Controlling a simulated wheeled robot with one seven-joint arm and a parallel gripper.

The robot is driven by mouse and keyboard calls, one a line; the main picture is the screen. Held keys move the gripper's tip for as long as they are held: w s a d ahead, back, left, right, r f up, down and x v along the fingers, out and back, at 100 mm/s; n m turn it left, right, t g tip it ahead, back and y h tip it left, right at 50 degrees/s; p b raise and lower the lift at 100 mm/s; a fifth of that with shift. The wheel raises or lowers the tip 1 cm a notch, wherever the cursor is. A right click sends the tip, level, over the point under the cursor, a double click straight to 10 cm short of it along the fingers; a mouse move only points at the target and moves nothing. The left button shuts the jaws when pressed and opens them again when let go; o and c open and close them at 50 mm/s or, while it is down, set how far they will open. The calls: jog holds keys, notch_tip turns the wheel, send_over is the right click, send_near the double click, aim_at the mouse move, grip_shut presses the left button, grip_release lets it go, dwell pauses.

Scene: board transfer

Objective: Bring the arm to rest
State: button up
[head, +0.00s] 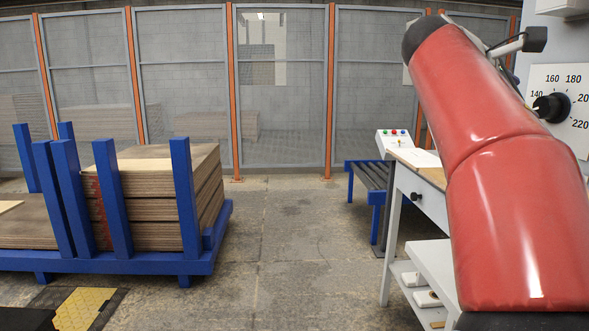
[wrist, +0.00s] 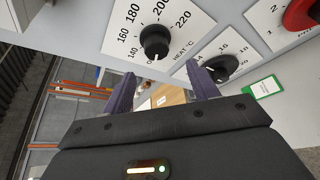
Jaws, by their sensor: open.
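My arm (head: 500,150), in a red padded cover, rises at the right of the head view and leans up and to the left. It hides part of the panel and bench behind it. My gripper (wrist: 160,70) shows in the wrist view with two purple fingers spread apart and nothing between them. It faces a light panel (wrist: 205,28) with a black heat knob (wrist: 154,41) just beyond the fingertips and a second dark knob (wrist: 222,67) by the right finger. I cannot tell whether a finger touches the panel. The gripper's fingers are not clear in the head view.
The heat knob (head: 551,107) also shows at the head view's right edge. A white bench (head: 425,190) and a blue roller table (head: 372,185) stand at the right. A blue rack (head: 150,262) with stacked boards stands at the left. The floor (head: 300,240) between is clear, with mesh fencing behind.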

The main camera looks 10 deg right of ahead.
jog(key=s+a+f+m+t+y, duration=0.1)
jog(key=s+a+f+m+y, duration=0.2)
jog(key=a+f, duration=0.6)
jog(key=s+a+f+m+t+y, duration=0.1)
jog(key=s+a+f+m+y, duration=0.3)
jog(key=a+f, duration=0.6)
jog(key=s+a+f+m+y, duration=0.3)
jog(key=s+a+f+y, duration=0.4)
jog(key=f, duration=1.5)
jog(key=a, duration=0.3)
jog(key=shift+s+m+t, duration=0.15)
jog(key=shift+m+t, duration=0.15)
jog(key=shift+t, duration=0.1)
